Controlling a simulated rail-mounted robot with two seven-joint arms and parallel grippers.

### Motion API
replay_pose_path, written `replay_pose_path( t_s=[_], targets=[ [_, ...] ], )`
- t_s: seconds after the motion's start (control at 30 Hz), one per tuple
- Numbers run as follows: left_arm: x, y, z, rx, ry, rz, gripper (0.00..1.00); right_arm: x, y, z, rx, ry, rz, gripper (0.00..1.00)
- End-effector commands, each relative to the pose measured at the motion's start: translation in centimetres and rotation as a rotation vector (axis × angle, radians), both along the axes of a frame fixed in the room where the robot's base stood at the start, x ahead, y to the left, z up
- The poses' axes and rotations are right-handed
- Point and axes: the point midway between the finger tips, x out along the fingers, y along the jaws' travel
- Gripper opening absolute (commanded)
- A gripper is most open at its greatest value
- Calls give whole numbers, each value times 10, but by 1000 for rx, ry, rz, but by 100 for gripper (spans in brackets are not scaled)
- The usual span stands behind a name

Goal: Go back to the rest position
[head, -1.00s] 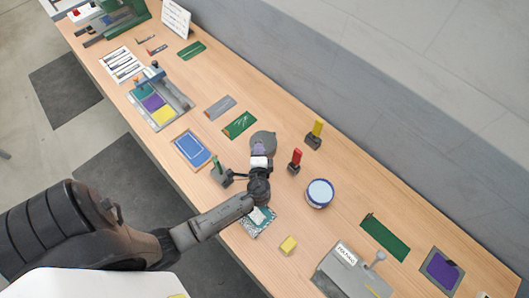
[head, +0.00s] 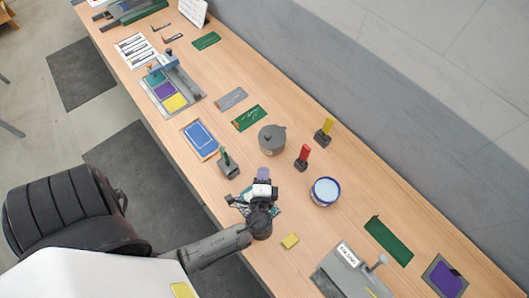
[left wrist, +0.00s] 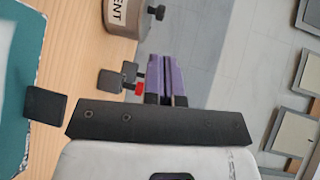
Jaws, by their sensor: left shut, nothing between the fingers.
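My left gripper (head: 263,174) has purple fingers and is above the table near its front edge, over a teal patterned piece (head: 275,208) that it partly hides. In the left wrist view its fingers (left wrist: 165,75) are together with nothing between them. It is apart from the grey lidded pot (head: 271,140) behind it. A labelled grey container (left wrist: 125,15) shows at the top of the left wrist view. My right gripper is not in view.
A green-handled stamp (head: 228,164) stands close left of the gripper. Red (head: 303,156) and yellow (head: 325,131) handled stamps and a blue-white tub (head: 325,191) stand to the right. A yellow block (head: 289,241) and a grey lever machine (head: 345,276) are nearer the front.

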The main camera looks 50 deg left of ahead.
Motion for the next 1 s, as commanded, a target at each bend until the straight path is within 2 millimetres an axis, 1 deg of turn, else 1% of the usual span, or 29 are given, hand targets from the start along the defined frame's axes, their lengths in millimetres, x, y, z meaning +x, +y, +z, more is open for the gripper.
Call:
replay_pose_path(
  t_s=[0.1,0.3,0.53,0.63,0.77,0.83,0.9,1.0],
  targets=[
    [-7,-8,1,-1,1,0,0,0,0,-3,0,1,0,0],
    [-12,-12,4,1,-1,0,0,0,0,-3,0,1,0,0],
    [-12,-12,4,-7,-1,3,0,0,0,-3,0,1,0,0],
    [-17,-6,1,-60,-1,27,0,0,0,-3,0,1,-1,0],
    [-34,8,-6,-239,8,101,0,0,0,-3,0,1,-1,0],
    [-46,14,-10,-375,20,151,0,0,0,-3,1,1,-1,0],
    [-59,16,-14,-527,39,195,0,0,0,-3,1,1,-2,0],
    [-76,11,-17,-734,83,241,0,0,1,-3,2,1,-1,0]
  ],
)
